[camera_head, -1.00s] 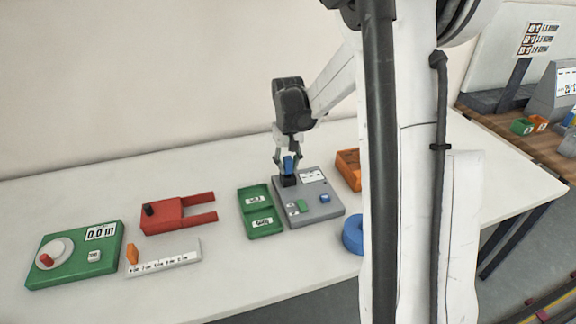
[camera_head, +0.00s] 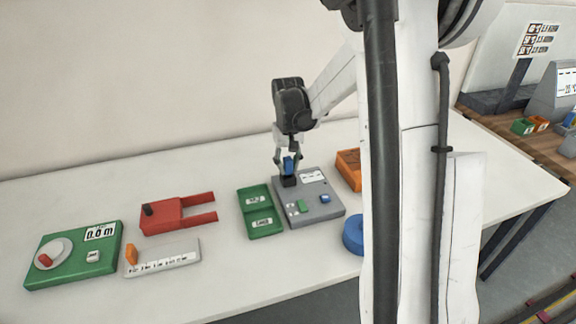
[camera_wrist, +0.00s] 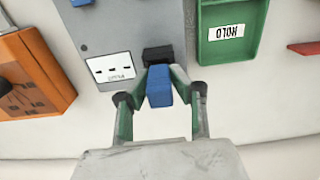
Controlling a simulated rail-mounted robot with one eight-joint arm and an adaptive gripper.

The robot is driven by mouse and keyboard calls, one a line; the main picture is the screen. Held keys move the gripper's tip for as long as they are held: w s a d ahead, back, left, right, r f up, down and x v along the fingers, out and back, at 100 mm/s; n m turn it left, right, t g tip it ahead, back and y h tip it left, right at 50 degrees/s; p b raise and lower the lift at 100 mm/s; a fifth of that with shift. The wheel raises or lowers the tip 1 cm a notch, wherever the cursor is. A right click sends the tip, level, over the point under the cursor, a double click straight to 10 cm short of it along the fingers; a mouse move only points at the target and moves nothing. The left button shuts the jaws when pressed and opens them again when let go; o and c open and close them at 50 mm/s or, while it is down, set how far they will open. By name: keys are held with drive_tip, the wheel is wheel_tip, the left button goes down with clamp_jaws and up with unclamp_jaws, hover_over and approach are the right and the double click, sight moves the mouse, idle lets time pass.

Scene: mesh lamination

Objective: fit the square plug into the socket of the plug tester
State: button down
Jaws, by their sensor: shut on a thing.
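The plug tester (camera_head: 318,211) is a grey box on the white table, with a label, a green button, a blue button and a black socket (camera_head: 289,181) at its back left corner. The blue square plug (camera_head: 289,165) is held between the fingers of my gripper (camera_head: 288,162), right at the socket. In the wrist view my gripper (camera_wrist: 160,88) is shut on the plug (camera_wrist: 159,90), whose far end meets or overlaps the black socket (camera_wrist: 158,55). I cannot tell how deep the plug sits in the socket, as its lower end is hidden.
A green two-part tray (camera_head: 262,211) lies just left of the tester. An orange box (camera_head: 348,168) and a blue ring (camera_head: 353,235) are to its right, partly behind my column. A red fork-shaped fixture (camera_head: 165,217), a white ruler block (camera_head: 170,259) and a green dial box (camera_head: 75,258) stand further left.

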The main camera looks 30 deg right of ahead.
sight(288, 158)
drive_tip(key=shift+f+b, duration=0.65)
drive_tip(key=shift+f, duration=0.2)
drive_tip(key=c, duration=1.5)
unclamp_jaws()
drive_tip(key=shift+o, duration=0.2)
wheel_tip(288, 158, up, 12)
drive_tip(key=shift+r, duration=0.1)
